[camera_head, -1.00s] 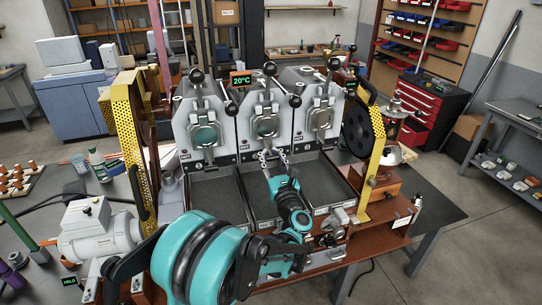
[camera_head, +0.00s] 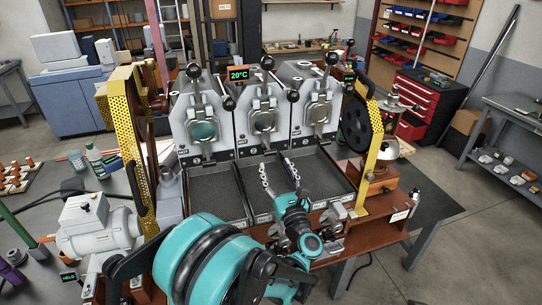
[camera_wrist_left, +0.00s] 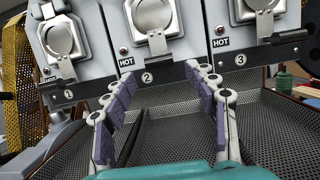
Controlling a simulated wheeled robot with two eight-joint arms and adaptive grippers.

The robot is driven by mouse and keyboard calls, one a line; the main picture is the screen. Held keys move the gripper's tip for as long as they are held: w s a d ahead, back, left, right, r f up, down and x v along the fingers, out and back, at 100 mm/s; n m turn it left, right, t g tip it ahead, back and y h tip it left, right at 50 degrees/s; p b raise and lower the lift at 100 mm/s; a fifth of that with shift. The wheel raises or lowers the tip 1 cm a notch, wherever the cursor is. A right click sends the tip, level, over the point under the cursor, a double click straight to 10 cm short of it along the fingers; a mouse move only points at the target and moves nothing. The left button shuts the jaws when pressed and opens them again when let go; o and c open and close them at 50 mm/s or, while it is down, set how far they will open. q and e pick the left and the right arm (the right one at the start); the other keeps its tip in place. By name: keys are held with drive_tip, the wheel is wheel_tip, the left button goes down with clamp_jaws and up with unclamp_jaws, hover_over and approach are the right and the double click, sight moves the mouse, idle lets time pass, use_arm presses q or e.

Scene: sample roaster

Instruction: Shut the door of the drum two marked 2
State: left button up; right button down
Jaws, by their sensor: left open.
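Drum two is the middle roaster drum; its round metal door (camera_head: 264,118) lies against the front plate and looks flush. My right gripper is not in view.
Drum one's door (camera_head: 203,131) is to the left and drum three's door (camera_head: 318,112) to the right. Black-knobbed levers (camera_head: 294,96) stick out near the drums. Yellow perforated guards (camera_head: 128,150) flank the machine. Dark trays (camera_head: 214,192) lie below.

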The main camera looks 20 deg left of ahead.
use_arm(q)
drive_tip(key=shift+v, duration=2)
drive_tip(key=s+d+r+p, duration=0.2)
drive_tip(key=s+r+p, duration=0.1)
drive_tip(key=r, duration=0.3)
drive_tip(key=shift+s+d+p, duration=0.35)
drive_tip(key=shift+s+d, duration=0.05)
drive_tip(key=shift+s, duration=0.15)
